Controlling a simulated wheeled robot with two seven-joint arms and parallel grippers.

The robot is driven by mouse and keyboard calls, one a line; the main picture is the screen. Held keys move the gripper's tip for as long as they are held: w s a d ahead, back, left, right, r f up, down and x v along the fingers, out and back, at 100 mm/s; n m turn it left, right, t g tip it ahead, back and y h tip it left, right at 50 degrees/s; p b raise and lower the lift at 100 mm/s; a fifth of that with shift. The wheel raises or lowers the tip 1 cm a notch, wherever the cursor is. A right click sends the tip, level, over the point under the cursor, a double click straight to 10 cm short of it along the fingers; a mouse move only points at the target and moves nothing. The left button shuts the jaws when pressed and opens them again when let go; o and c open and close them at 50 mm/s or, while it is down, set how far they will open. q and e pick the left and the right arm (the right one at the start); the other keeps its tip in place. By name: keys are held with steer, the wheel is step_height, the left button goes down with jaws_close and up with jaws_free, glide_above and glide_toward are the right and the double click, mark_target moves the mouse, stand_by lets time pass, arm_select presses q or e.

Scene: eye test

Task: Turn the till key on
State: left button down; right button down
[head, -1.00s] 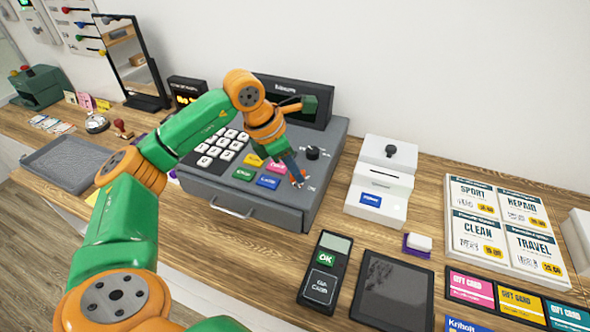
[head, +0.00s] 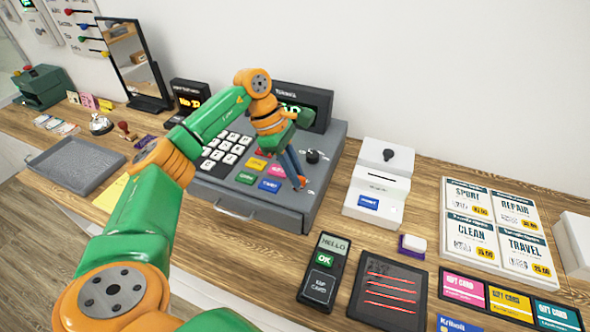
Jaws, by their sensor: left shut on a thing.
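The grey till (head: 318,190) stands on the wooden counter, with white number keys, coloured keys and a black round knob (head: 313,157) on its top. My left gripper (head: 301,184) reaches down onto the till top, just in front of the knob and right of the coloured keys. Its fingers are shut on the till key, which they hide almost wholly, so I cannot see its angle. The till display (head: 292,112) is lit green, partly behind my arm. My right gripper is not in view.
Right of the till stand a white box (head: 378,190) with a dark knob and a price board (head: 492,228). In front lie a card reader (head: 324,270) showing HELLO and a tablet (head: 388,290) with red lines. A grey tray (head: 75,166) is at left.

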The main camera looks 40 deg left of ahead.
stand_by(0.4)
arm_select(q)
steer(key=c, duration=0.9)
jaws_free()
steer(key=b+v, duration=0.1)
steer(key=v, duration=0.6)
